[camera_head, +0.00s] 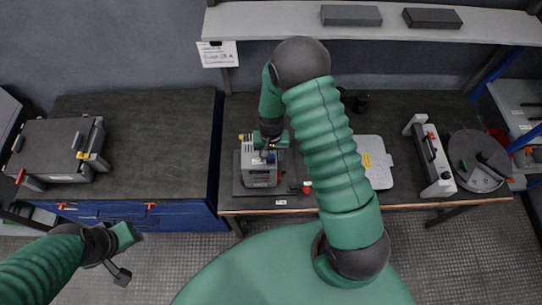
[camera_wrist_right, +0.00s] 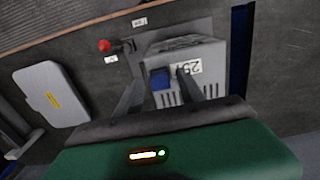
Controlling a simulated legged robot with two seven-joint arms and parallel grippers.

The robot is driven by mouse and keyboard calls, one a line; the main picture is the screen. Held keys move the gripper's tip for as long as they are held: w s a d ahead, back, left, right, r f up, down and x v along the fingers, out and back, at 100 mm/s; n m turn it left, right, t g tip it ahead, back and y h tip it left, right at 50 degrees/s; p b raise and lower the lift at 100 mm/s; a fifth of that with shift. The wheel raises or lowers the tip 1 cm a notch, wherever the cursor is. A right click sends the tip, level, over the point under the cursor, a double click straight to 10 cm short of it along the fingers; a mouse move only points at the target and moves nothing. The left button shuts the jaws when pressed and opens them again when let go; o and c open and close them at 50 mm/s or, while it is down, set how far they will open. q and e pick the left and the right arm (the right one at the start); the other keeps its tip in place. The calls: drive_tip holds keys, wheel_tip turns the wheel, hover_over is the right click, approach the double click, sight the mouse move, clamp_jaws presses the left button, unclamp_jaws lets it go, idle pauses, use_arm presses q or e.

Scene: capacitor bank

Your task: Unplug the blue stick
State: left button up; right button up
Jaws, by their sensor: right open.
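The blue stick (camera_wrist_right: 160,77) shows in the wrist view as a short blue block at the near edge of a light grey box (camera_wrist_right: 210,55) with vents and a label. In the head view the box (camera_head: 259,176) stands on the bench, with a small blue spot (camera_head: 271,158) on its top. My right gripper (camera_wrist_right: 160,92) is open, its two dark fingers on either side of the blue stick in the picture; I cannot tell whether they touch it. It also shows in the head view over the box. My left gripper (camera_head: 120,258) hangs at lower left, away from the bench; its opening is unclear.
A red knob (camera_wrist_right: 104,45) stands beside the box. A light grey case (camera_head: 375,162) lies to its right, then a long white-edged device (camera_head: 433,160) and a round dark disc (camera_head: 478,160). A toolbox (camera_head: 55,150) is on the left cabinet. A shelf (camera_head: 290,20) runs above.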

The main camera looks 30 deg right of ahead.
drive_tip(key=shift+a, duration=0.15)
idle(0.6)
drive_tip(key=shift+c, duration=0.3)
clamp_jaws()
idle(0.7)
drive_tip(key=shift+r, duration=0.15)
drive_tip(key=shift+r+p, duration=2.45)
drive_tip(key=shift+r, duration=0.4)
